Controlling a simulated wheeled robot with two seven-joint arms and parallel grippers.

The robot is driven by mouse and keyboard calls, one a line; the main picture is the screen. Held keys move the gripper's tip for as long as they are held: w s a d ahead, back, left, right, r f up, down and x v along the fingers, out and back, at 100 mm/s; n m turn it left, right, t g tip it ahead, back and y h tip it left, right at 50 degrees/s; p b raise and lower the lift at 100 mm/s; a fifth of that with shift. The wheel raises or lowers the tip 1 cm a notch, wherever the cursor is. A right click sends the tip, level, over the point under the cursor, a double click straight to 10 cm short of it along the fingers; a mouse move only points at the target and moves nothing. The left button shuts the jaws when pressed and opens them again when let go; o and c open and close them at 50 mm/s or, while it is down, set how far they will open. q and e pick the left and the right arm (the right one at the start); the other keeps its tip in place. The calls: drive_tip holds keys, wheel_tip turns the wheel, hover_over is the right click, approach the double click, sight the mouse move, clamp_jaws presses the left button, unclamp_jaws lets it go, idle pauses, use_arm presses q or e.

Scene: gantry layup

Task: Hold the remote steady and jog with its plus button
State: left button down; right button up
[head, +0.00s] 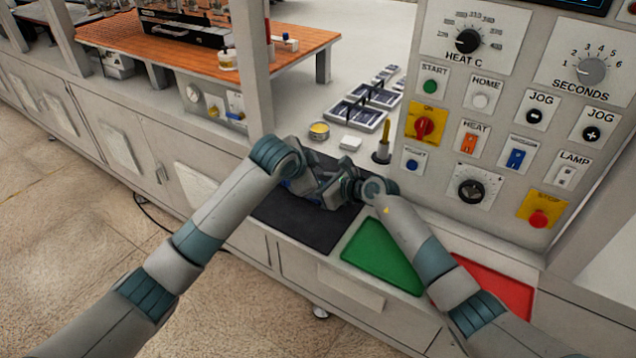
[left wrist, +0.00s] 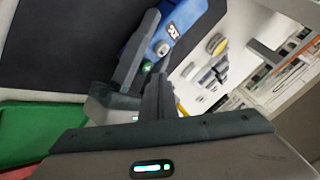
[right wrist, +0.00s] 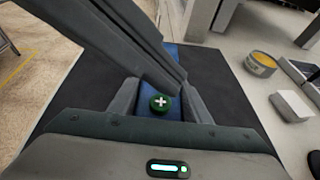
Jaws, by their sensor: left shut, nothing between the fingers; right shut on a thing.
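The remote is a blue bar. It shows in the left wrist view (left wrist: 185,22) with a white-marked label and round buttons, and partly in the right wrist view (right wrist: 172,52). Its green plus button (right wrist: 160,102) faces up between my right fingers. My right gripper (right wrist: 161,88) is shut on the remote's body and holds it above the dark mat. My left gripper (left wrist: 157,82) is shut and empty, its fingertips close by the plus button. Whether they touch it I cannot tell. In the head view my left gripper (head: 312,187) and right gripper (head: 345,188) meet and mostly hide the remote.
The dark mat (head: 290,215) lies below the grippers. A green tray (head: 382,255) and a red tray (head: 495,290) sit to its right. A yellow-topped tin (head: 319,131) and a white block (head: 350,143) stand behind. The control panel (head: 500,120) rises at right.

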use_arm(q)
drive_tip(key=shift+f, duration=1)
idle(1.4)
drive_tip(key=shift+r, duration=0.95)
drive_tip(key=shift+r, duration=2.55)
idle(0.4)
idle(0.4)
